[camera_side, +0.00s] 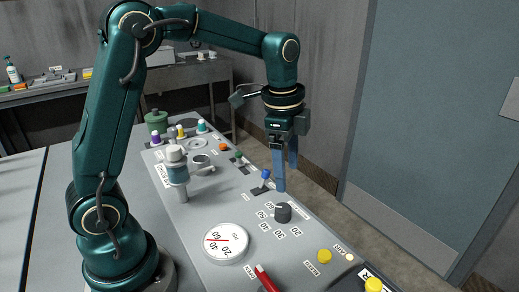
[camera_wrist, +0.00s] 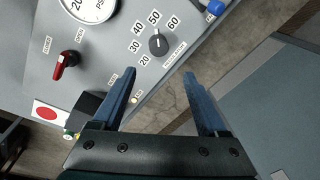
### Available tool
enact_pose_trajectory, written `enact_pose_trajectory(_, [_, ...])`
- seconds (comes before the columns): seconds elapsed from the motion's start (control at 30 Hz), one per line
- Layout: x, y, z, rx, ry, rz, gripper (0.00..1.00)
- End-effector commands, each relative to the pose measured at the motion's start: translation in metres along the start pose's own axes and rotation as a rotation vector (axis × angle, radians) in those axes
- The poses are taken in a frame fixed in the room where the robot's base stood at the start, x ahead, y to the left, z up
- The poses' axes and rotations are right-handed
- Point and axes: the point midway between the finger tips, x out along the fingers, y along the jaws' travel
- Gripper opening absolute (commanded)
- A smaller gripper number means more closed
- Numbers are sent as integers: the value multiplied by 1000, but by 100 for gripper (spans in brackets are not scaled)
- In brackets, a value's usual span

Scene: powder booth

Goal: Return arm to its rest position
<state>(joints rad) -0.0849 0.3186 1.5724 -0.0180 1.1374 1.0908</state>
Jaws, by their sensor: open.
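My gripper (camera_side: 287,172) points down above the right part of the grey control panel (camera_side: 207,203), with its blue fingers apart and nothing between them. In the wrist view my gripper (camera_wrist: 160,75) is also open and empty. The fingers show near a dark knob (camera_side: 283,212) with number labels around it. This knob (camera_wrist: 158,44) lies ahead of the fingertips in the wrist view. I cannot tell the exact height of the fingers over the panel.
A round gauge (camera_side: 226,243), a red-handled switch (camera_side: 265,278), a blue-tipped lever (camera_side: 265,175) and a cup (camera_side: 201,162) are on the panel. A clear canister on a post (camera_side: 177,168) stands near my arm. A blue-grey door (camera_side: 440,120) is at right, with open floor before it.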

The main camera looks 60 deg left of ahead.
Motion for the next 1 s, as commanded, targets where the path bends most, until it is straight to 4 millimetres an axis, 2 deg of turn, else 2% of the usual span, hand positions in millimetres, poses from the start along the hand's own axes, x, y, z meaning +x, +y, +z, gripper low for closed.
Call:
enact_pose_trajectory(0.03, [-16, 7, 1, -11, 20, -37, 76])
enact_pose_trajectory(0.2, [-50, 34, 9, -112, 80, -125, 76])
enact_pose_trajectory(0.4, [-71, 72, 25, -297, 167, -204, 76])
enact_pose_trajectory(0.57, [-72, 102, 40, -484, 247, -242, 76])
enact_pose_trajectory(0.77, [-56, 132, 56, -746, 326, -238, 76])
enact_pose_trajectory(0.9, [-41, 140, 62, -902, 326, -203, 76])
enact_pose_trajectory(1.0, [-41, 139, 62, -963, 338, -197, 76])
